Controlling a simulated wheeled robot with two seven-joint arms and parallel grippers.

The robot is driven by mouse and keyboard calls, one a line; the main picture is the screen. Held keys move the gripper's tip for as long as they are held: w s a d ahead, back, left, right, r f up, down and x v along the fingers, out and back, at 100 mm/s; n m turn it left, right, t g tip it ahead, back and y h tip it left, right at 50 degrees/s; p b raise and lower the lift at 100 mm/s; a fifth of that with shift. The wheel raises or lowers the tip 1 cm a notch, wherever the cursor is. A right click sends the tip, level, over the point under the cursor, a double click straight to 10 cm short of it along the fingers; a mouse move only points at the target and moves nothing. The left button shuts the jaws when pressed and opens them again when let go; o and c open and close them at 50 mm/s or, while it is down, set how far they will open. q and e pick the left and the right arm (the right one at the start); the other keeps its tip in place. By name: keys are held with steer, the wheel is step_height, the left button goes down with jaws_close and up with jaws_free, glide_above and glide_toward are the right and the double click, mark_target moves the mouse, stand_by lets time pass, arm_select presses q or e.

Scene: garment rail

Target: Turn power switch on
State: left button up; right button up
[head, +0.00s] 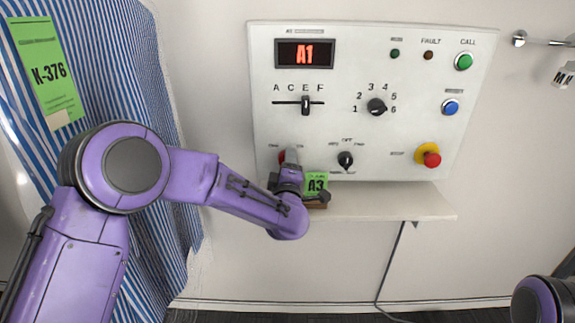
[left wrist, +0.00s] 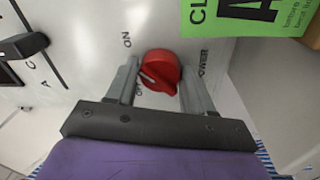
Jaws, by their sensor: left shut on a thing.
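The power switch is a red rotary knob (left wrist: 160,70) on the white panel, with ON and OFF printed beside it in the left wrist view. Its white mark lies nearer the OFF print than the ON print. My left gripper (left wrist: 159,88) has one finger on each side of the knob and is shut on it. My right gripper is out of view.
The control panel (head: 400,140) has a display reading A1, a slider, two black dials (head: 376,106), lamps, buttons and a red stop button (head: 431,159). A ledge (head: 400,205) with a green A3 card (head: 315,184) is below. A striped garment (head: 110,60) hangs left.

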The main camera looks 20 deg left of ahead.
arm_select(q)
steer(key=shift+s+f+m, duration=0.1)
steer(key=shift+f+m, duration=0.3)
steer(key=shift+m, duration=0.1)
steer(key=o, duration=0.7)
steer(key=shift+r, duration=0.1)
steer(key=shift+r, duration=0.15)
steer(key=b+v, duration=0.2)
steer(key=v, duration=0.8)
steer(key=shift+s+d, duration=0.1)
steer(key=shift+s, duration=0.1)
